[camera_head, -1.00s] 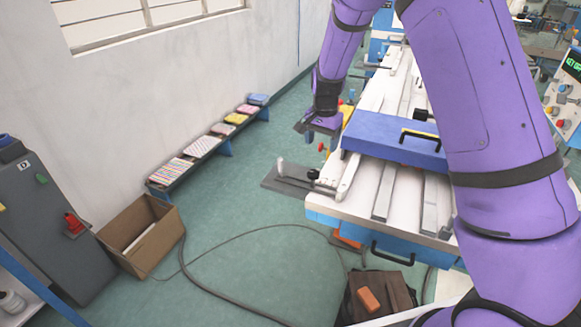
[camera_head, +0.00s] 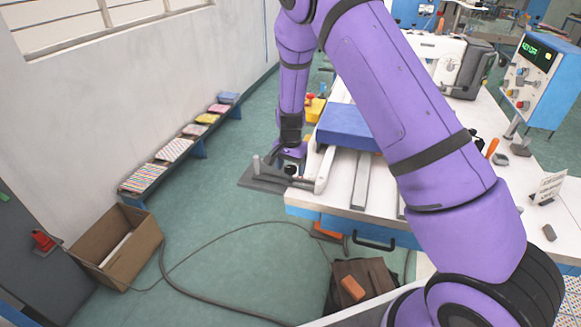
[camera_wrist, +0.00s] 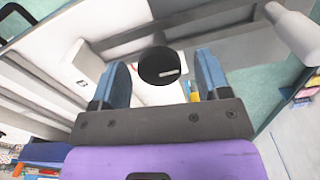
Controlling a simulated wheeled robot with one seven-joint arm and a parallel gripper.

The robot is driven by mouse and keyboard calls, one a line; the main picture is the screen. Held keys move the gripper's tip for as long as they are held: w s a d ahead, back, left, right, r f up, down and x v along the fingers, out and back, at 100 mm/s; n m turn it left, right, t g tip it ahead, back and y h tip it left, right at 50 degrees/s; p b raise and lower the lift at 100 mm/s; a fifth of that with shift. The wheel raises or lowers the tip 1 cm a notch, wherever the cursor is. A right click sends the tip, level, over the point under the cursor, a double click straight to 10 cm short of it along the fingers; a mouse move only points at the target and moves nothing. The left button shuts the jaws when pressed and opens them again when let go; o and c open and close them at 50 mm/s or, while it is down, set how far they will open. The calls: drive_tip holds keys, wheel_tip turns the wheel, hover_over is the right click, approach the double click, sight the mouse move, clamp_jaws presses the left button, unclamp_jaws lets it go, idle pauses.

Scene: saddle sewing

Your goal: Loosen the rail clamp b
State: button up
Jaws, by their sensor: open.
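A round black knob with a pale mark (camera_wrist: 158,67) shows in the wrist view, in line with the gap between my two blue fingers. It seems to be the knob of rail clamp b, but I can read no label. My gripper (camera_wrist: 158,85) is open, with a finger on each side of the knob; I see no contact. In the head view my gripper (camera_head: 291,155) points down at the near left corner of the white table, close over the black knob (camera_head: 291,169). The pale rail (camera_head: 326,170) runs along the table edge beside it.
A blue board (camera_head: 347,127) lies on the white table (camera_head: 385,185). A low bench with folded cloths (camera_head: 172,150) and a cardboard box (camera_head: 118,246) stand left.

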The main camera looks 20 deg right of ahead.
drive_tip(key=shift+f, duration=0.1)
drive_tip(key=shift+c, duration=0.5)
drive_tip(key=c, duration=0.8)
drive_tip(key=shift+c, duration=0.2)
drive_tip(key=shift+n, duration=0.3)
drive_tip(key=n, duration=0.4)
drive_tip(key=shift+n, duration=0.3)
drive_tip(key=n, duration=1)
drive_tip(key=shift+n, duration=0.4)
drive_tip(key=n, duration=0.4)
drive_tip(key=shift+n, duration=0.3)
